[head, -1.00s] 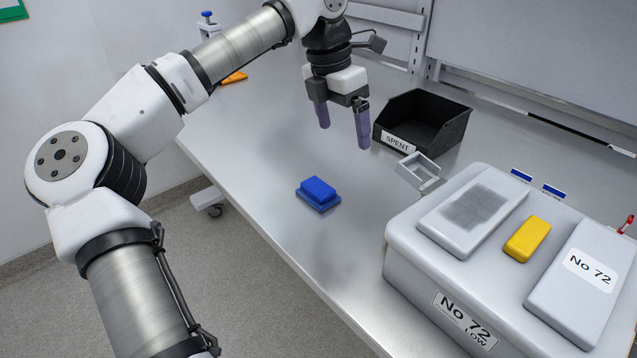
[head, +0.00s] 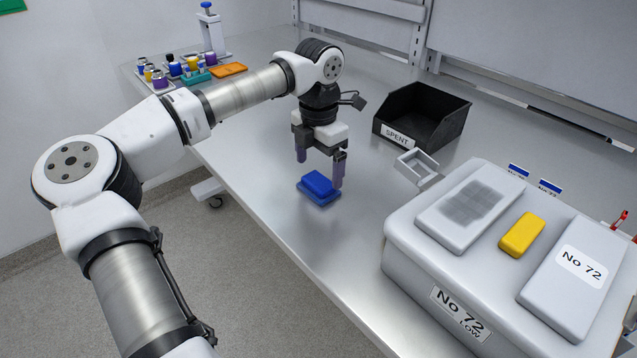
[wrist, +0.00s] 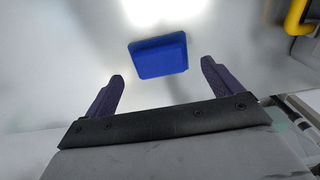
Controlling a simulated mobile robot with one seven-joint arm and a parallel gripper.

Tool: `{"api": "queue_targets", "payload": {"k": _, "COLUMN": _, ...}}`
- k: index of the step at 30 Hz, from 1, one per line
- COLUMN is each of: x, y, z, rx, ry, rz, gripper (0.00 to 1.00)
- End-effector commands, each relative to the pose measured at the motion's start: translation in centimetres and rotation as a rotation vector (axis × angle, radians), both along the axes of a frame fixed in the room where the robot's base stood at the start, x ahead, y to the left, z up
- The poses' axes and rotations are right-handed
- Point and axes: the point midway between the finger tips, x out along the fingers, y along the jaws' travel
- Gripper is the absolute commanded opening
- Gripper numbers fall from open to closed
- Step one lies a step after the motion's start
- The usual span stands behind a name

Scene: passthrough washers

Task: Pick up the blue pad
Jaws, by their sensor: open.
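The blue pad (head: 319,184) lies on the metal bench, a raised block on a wider, thinner blue base. My gripper (head: 320,174) is open and empty, pointing down, with its two purple fingers just above and behind the pad in the head view. In the wrist view the pad (wrist: 158,56) shows ahead of and between the fingertips of my gripper (wrist: 162,70), apart from both. The right finger overlaps the pad's right edge in the head view; I cannot tell the exact height gap.
A black bin marked SPENT (head: 423,117) and a small grey open frame (head: 416,168) stand to the right. A large grey box (head: 400,245) carries a yellow block (head: 522,235). Several vials and an orange pad (head: 229,70) sit at the far left. The bench around the pad is clear.

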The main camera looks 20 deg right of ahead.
Motion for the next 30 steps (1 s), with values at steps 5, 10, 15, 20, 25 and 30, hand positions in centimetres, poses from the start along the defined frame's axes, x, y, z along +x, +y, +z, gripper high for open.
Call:
{"api": "queue_targets", "payload": {"k": 5, "x": 0.0, "y": 0.0, "z": -2.6, "rx": 0.000, "ry": 0.004, "rz": -0.002, "gripper": 0.91}}
{"api": "queue_targets", "payload": {"k": 10, "x": 0.0, "y": 0.0, "z": -3.3, "rx": -0.001, "ry": 0.001, "rz": -0.001, "gripper": 0.91}}
{"api": "queue_targets", "payload": {"k": 15, "x": 0.0, "y": 0.0, "z": -3.3, "rx": -0.001, "ry": 0.001, "rz": -0.001, "gripper": 0.82}}
{"api": "queue_targets", "payload": {"k": 20, "x": 0.0, "y": 0.0, "z": -3.3, "rx": -0.001, "ry": 0.001, "rz": -0.001, "gripper": 0.61}}
{"api": "queue_targets", "payload": {"k": 25, "x": 0.0, "y": 0.0, "z": -3.3, "rx": -0.001, "ry": 0.001, "rz": -0.001, "gripper": 0.43}}
{"api": "queue_targets", "payload": {"k": 30, "x": 0.0, "y": 0.0, "z": -3.3, "rx": -0.001, "ry": 0.001, "rz": -0.001, "gripper": 0.42}}
